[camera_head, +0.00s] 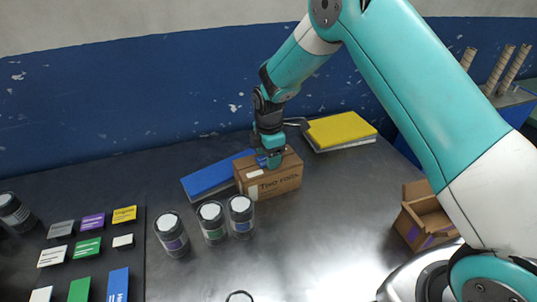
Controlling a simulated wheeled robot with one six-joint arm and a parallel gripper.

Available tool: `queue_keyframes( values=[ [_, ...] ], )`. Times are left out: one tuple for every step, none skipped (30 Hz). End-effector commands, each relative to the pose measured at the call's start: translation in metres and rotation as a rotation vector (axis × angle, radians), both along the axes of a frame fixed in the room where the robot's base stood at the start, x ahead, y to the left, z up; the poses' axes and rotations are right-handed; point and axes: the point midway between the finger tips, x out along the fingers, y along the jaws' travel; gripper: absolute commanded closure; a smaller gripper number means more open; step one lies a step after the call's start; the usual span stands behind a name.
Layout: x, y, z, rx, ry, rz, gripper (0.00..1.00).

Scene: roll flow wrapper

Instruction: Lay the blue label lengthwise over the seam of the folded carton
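A closed brown carton (282,183) with "Two rolls" printed on its front stands mid-table. A white patch (255,174) shows on its left part. My gripper (272,162) points down at the carton's top, at or just above it. A small blue patch (262,159) shows beside the fingertips; I cannot tell whether it is held or lies on the carton. The fingers and most of the seam are hidden. A long blue label with white print (118,285) lies on the dark board at lower left.
Several other coloured labels lie on the dark board (141,250). Three white-topped jars (212,222) stand in front of the carton. A blue book (205,181) lies left of it, a yellow one (341,129) behind right. An open carton (425,218) stands right.

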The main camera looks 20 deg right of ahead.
Motion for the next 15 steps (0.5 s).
queue_keyframes(
  values=[
    [-0.001, 0.000, -0.001, 0.000, 0.002, 0.000, 0.28],
    [-0.001, 0.000, -0.001, 0.000, 0.002, 0.000, 0.24],
    [-0.001, 0.000, -0.001, 0.000, 0.003, 0.000, 0.24],
    [-0.001, 0.000, -0.001, 0.000, 0.003, 0.000, 0.24],
    [-0.001, 0.000, -0.001, 0.000, 0.003, 0.000, 0.24],
    [-0.001, 0.000, -0.001, 0.000, 0.003, 0.000, 0.24],
    [-0.001, 0.000, -0.001, 0.000, 0.003, 0.000, 0.24],
    [-0.001, 0.000, -0.001, 0.000, 0.003, 0.000, 0.24],
    [-0.001, 0.000, -0.001, 0.000, 0.002, 0.000, 0.24],
    [-0.001, 0.000, 0.000, 0.000, 0.002, 0.000, 0.24],
    [-0.001, 0.000, 0.001, 0.000, 0.001, 0.000, 0.24],
    [0.000, 0.000, 0.003, 0.000, 0.000, 0.000, 0.24],
    [0.000, 0.000, 0.006, 0.000, -0.001, 0.000, 0.24],
    [0.000, 0.000, 0.009, 0.000, -0.001, 0.000, 0.24],
    [0.000, 0.000, 0.015, 0.000, -0.001, 0.000, 0.24]
  ],
)
